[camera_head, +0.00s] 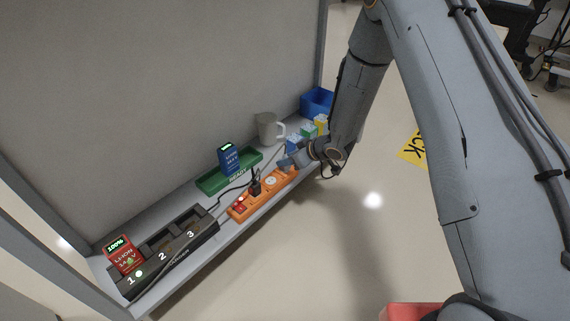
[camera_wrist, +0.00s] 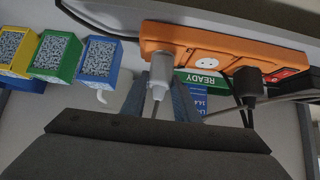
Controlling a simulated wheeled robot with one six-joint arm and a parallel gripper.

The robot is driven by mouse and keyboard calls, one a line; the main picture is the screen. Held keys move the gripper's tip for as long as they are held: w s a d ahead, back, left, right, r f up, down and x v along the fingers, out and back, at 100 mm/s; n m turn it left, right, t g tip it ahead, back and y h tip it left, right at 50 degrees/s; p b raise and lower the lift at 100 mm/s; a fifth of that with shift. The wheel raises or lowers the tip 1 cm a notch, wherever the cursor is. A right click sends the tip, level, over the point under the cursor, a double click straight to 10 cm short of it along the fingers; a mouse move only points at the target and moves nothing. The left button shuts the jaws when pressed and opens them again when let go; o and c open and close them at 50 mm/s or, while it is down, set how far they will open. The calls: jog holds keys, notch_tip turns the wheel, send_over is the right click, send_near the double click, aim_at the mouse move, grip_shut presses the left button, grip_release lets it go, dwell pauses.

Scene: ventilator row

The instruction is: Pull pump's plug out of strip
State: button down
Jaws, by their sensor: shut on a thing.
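The orange power strip (camera_head: 246,207) lies along the shelf; it also shows across the top of the wrist view (camera_wrist: 205,40). A light grey plug (camera_wrist: 161,70) stands at one end of the strip and appears to meet its socket face. My gripper (camera_wrist: 160,92) is shut on this grey plug, a blue-grey finger on each side. A black plug (camera_wrist: 248,82) with a dark cord sits farther along, beyond a bare white socket (camera_wrist: 208,60). In the head view my gripper (camera_head: 289,161) hides the strip's far end. I cannot read which plug is the pump's.
A green tray (camera_head: 207,187) holding a blue battery (camera_head: 229,158) lies behind the strip. A black charger (camera_head: 170,250) with a red battery (camera_head: 123,255) is at the near end. The floor in front is open.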

jog(key=shift+r, duration=0.15)
jog(key=shift+r+p, duration=2.3)
